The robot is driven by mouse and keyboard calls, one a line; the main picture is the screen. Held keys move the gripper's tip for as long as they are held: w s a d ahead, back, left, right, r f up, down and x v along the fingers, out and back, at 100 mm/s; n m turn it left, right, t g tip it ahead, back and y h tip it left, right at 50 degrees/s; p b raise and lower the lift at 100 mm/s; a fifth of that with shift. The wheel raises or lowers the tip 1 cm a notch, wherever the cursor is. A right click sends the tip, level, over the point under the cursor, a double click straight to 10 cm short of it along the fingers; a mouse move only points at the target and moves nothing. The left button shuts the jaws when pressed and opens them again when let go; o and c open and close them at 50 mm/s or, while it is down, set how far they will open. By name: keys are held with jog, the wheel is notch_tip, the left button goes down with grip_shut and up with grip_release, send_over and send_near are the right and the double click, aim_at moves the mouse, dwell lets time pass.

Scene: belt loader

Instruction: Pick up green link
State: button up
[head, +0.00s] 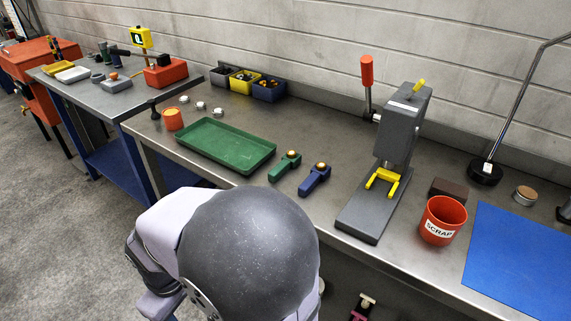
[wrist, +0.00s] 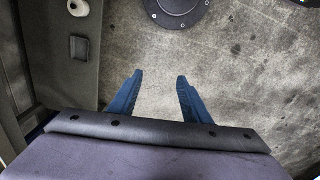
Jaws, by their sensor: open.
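The green link (head: 284,167) lies on the grey metal bench, between the green tray and a blue link (head: 314,179). It has a brass-coloured round piece at its far end. My gripper (wrist: 158,77) shows in the wrist view, with two blue fingers apart and nothing between them. It points down over the bare floor, off the bench. The green link is not visible in the wrist view. In the head view my arm's rounded links stand in front of the bench and hide the gripper.
A green tray (head: 225,143) lies left of the links. A grey press (head: 391,150) with a yellow fork stands to their right. A red scrap cup (head: 442,220) and a blue mat (head: 522,262) lie farther right. Small bins (head: 244,82) stand at the back.

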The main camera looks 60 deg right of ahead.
jog(key=w+d+r+n+h+p, duration=0.1)
jog(key=w+d+r+n+p, duration=0.2)
jog(key=d, duration=0.4)
jog(key=w+d+r+n+p, duration=0.1)
jog(key=w+d+r+n, duration=0.15)
jog(key=w+d, duration=0.35)
jog(key=w+d+r+n+h+p, duration=0.1)
jog(key=w+d+r+n, duration=0.2)
jog(key=d, duration=0.5)
jog(key=s+d+n+p, duration=0.1)
jog(key=d+n, duration=0.1)
jog(key=d, duration=0.5)
jog(key=d+r+n+h+p, duration=0.1)
jog(key=d+n, duration=0.2)
jog(key=d, duration=0.4)
jog(key=s+d+r+n+h+p, duration=0.1)
jog(key=d+n+p, duration=0.1)
jog(key=d, duration=0.5)
jog(key=shift+s+d+r+n, duration=0.15)
jog(key=shift+s+d+n, duration=0.2)
jog(key=shift+n, duration=0.2)
jog(key=shift+p+x, duration=1.6)
jog(key=shift+x, duration=2.1)
jog(key=shift+w, duration=0.1)
jog(key=shift+r, duration=0.1)
jog(key=shift+c, duration=0.4)
grip_shut()
jog(key=shift+d+r, duration=0.1)
